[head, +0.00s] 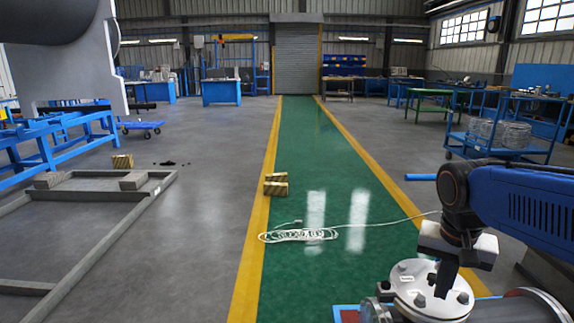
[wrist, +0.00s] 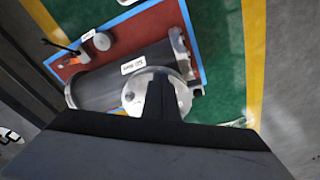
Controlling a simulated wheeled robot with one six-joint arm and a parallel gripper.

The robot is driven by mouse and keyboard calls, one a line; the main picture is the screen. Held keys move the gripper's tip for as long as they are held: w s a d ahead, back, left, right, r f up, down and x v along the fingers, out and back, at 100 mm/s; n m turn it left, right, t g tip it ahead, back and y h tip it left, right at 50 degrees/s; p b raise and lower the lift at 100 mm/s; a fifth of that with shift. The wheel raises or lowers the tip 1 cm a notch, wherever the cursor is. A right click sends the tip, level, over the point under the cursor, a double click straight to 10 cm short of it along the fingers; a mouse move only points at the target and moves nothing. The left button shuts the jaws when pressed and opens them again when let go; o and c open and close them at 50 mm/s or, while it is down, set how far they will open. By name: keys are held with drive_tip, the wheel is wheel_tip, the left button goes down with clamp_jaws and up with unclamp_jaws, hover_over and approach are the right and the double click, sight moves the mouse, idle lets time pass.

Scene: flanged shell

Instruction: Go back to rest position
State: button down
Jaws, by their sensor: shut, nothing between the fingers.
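My gripper (head: 442,290) hangs at the lower right of the head view, pointing down in front of or over a round bolted metal flange (head: 408,294). In the wrist view my gripper (wrist: 160,82) is shut and empty, its dark fingers together over the flange's disc. The flange belongs to a dark cylindrical shell (wrist: 110,88) with a white label, lying on a red mat with a blue border (wrist: 204,62). Whether the fingertips touch the flange cannot be told. My blue arm reaches in from the right edge of the head view.
A coiled white cable (head: 298,236) and striped blocks (head: 276,188) lie on the green walkway (head: 300,140). A grey metal frame (head: 95,245) lies at the left. A blue cart (head: 500,145) stands at the right. A small round part (wrist: 101,41) sits beside the shell.

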drive_tip(key=s+a+f+n+t+y, duration=0.1)
drive_tip(key=s+a+f+n+t, duration=0.2)
drive_tip(key=s+n, duration=0.3)
drive_tip(key=shift+s+a+f, duration=0.35)
drive_tip(key=shift+s, duration=0.7)
